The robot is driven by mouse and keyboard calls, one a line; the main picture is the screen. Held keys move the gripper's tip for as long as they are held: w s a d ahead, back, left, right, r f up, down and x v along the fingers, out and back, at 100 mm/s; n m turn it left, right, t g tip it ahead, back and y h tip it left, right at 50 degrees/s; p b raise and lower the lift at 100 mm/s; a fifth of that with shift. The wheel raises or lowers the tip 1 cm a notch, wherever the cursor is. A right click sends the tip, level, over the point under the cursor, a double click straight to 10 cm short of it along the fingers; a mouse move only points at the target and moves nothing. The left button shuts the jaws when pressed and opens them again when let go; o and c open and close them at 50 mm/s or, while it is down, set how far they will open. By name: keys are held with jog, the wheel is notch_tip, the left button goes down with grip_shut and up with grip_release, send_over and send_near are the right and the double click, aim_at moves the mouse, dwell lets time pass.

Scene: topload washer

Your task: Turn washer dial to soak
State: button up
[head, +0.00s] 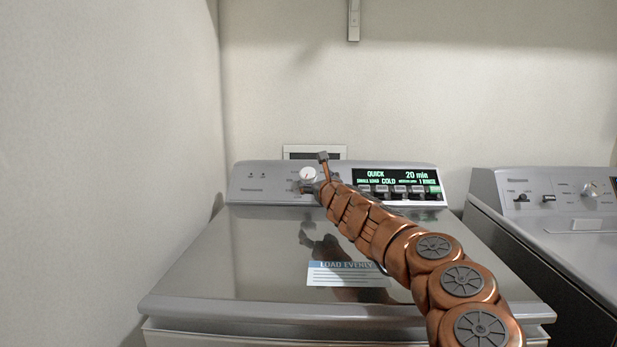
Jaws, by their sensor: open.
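The washer dial (308,174) is a round white knob on the grey control panel at the back of the left washer. The display (398,179) right of it reads "QUICK", "COLD", "20 min" and "1 RINSE". My gripper (312,171) is open at the dial, with one dark fingertip above and right of it and the other below it. I cannot tell whether the fingers touch the dial. The arm and gripper hide the panel just right of and below the dial.
The washer lid (240,245) is closed and bears a "LOAD EVENLY" label (345,273). A second machine (540,205) with its own knobs stands close on the right. A wall is at the left, and a wall box (300,152) sits behind the panel.

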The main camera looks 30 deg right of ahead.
aim_at(311, 176)
jog(key=shift+w+p, duration=0.3)
jog(key=shift+w, duration=0.45)
jog(key=shift+p+x, duration=0.5)
jog(key=shift+x, duration=1.7)
jog(key=shift+w+d, duration=0.2)
jog(key=shift+w, duration=0.35)
jog(key=shift+c, duration=0.2)
jog(key=c, duration=1.1)
jog(key=shift+r+p, duration=0.1)
jog(key=shift+p, duration=0.2)
jog(key=shift+c, duration=0.2)
